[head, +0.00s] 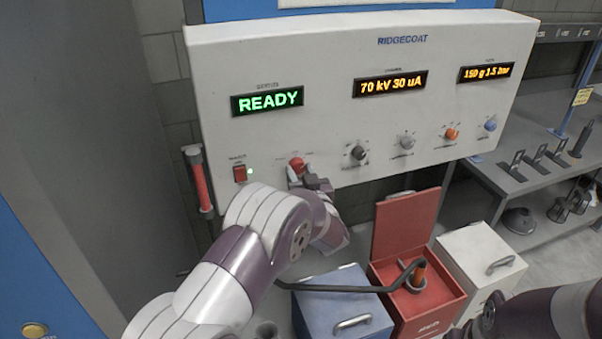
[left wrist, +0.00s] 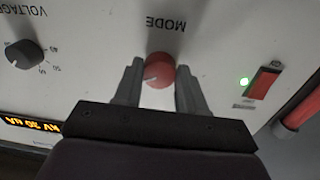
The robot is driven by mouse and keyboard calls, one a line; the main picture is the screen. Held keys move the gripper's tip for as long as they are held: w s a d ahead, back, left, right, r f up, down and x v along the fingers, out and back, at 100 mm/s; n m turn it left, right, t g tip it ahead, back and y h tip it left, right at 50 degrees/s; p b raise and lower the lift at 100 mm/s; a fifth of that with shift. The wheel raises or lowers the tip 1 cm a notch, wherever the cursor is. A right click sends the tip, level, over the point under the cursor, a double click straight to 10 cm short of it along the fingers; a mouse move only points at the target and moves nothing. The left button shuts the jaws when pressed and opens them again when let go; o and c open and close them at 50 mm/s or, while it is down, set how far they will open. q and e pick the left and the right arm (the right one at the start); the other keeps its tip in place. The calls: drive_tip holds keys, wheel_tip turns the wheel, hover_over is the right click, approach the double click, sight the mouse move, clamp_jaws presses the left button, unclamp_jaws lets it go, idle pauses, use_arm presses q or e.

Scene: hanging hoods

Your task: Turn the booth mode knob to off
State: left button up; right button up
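The red mode knob (head: 297,162) is on the lower left part of the grey control panel. It also shows in the left wrist view (left wrist: 160,69), under upside-down MODE lettering, with a pale pointer mark toward the lower left of that picture. My left gripper (head: 299,172) is at the knob, its fingers on either side of it. In the left wrist view the left gripper (left wrist: 160,88) is open around the knob, with narrow gaps; I cannot tell whether either finger touches. My right gripper is out of view.
A red rocker switch (head: 239,174) with a lit green lamp is left of the knob. A dark knob (head: 358,153) is to its right. The display (head: 267,101) reads READY. Below stand a blue box (head: 340,305) and an open red box (head: 440,310) with a bent dark rod.

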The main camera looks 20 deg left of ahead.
use_arm(q)
drive_tip(key=shift+s+d+r, duration=0.1)
drive_tip(key=shift+c, duration=0.3)
drive_tip(key=shift+b, duration=0.55)
drive_tip(key=n+b, duration=0.3)
drive_tip(key=b, duration=0.1)
drive_tip(key=n+b, duration=0.3)
drive_tip(key=b, duration=0.2)
drive_tip(key=n+b, duration=0.4)
drive_tip(key=b, duration=0.1)
drive_tip(key=shift+f+y, duration=0.25)
drive_tip(key=shift+y, duration=0.05)
drive_tip(key=shift+r+n+b, duration=0.2)
drive_tip(key=shift+n+b, duration=0.9)
drive_tip(key=shift+b, duration=0.25)
